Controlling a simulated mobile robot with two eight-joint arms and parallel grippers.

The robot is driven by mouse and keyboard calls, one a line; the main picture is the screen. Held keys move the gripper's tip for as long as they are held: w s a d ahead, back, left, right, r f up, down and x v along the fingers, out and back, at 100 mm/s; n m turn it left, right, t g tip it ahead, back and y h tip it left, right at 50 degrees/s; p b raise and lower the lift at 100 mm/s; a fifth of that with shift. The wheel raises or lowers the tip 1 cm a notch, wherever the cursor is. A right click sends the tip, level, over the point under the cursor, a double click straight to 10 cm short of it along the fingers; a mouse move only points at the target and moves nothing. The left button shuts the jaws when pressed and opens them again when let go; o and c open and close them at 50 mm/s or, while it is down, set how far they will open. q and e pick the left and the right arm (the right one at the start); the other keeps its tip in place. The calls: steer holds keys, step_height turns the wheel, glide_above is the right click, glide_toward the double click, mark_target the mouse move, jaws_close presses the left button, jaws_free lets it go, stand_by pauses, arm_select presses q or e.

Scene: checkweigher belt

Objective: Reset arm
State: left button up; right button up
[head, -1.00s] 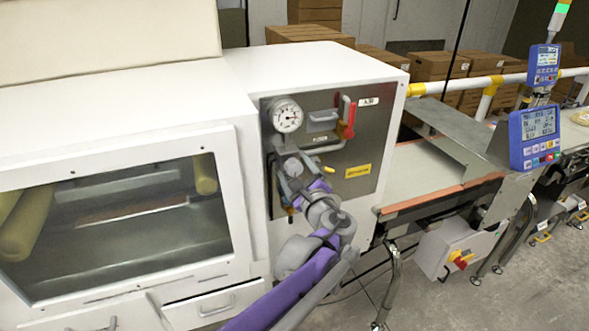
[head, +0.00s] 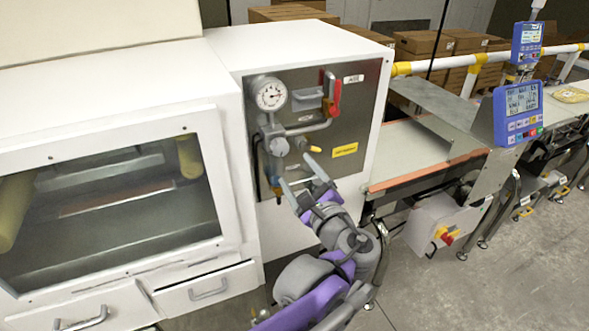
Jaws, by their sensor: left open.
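My left gripper (head: 296,170) is in front of the lower part of the grey valve panel (head: 345,113) on the white cabinet. Its two grey fingers are spread apart with nothing visible between them. Its purple and grey arm comes up from the bottom of the view. A round pressure gauge (head: 271,94), a red lever (head: 332,98) and a grey pipe with a valve body (head: 279,146) are on the panel above the gripper. A small yellow-tipped part (head: 315,149) shows just above the fingers. My right gripper is out of view.
A white machine with a window (head: 110,200) and drawers (head: 208,290) stands at the left. The conveyor belt (head: 415,150) with blue displays (head: 518,112) runs to the right. Cardboard boxes (head: 425,45) are behind. Grey floor (head: 500,285) is open at the lower right.

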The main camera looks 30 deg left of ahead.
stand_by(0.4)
arm_select(q)
steer(key=s+a+f+n+g+h, duration=0.2)
steer(key=s+f+n+g+h, duration=0.15)
steer(key=s+f, duration=0.3)
steer(key=s+a+f+n+g+h, duration=0.2)
steer(key=s+f+n, duration=0.3)
steer(key=f, duration=0.3)
steer(key=s+d+f+n+h, duration=0.8)
steer(key=s+d+f+n, duration=0.1)
steer(key=shift+s+d+f+g, duration=0.15)
steer(key=shift+d+g, duration=0.25)
steer(key=shift+g, duration=0.05)
stand_by(3.4)
